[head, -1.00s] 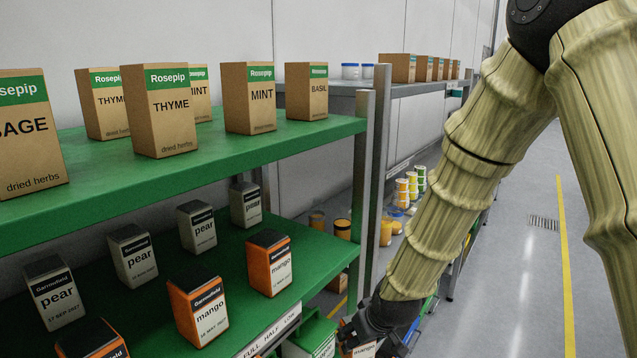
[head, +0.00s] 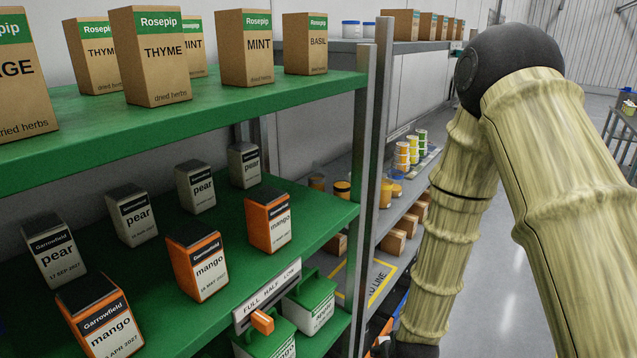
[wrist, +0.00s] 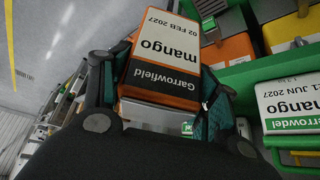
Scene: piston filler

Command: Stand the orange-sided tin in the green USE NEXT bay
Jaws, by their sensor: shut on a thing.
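My gripper (wrist: 160,98) is shut on an orange-sided tin (wrist: 158,60) in the wrist view. The tin's white label reads Garrowfield mango, 02 FEB 2027, upside down in the picture. The fingers press on both of its sides, and its dark end faces my palm. In the head view only a dark part of my wrist shows at the bottom edge, and the held tin is out of sight. Other orange-sided mango tins (head: 197,265) stand on the green shelf. I cannot make out a USE NEXT sign in either view.
Grey pear tins (head: 132,215) stand behind the mango tins. The green shelf's upper level (head: 200,125) holds herb boxes. Green-lidded containers (head: 310,300) sit below a FULL HALF LOW strip (head: 267,290). In the wrist view, a mango-labelled container (wrist: 292,100) lies close right of the held tin.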

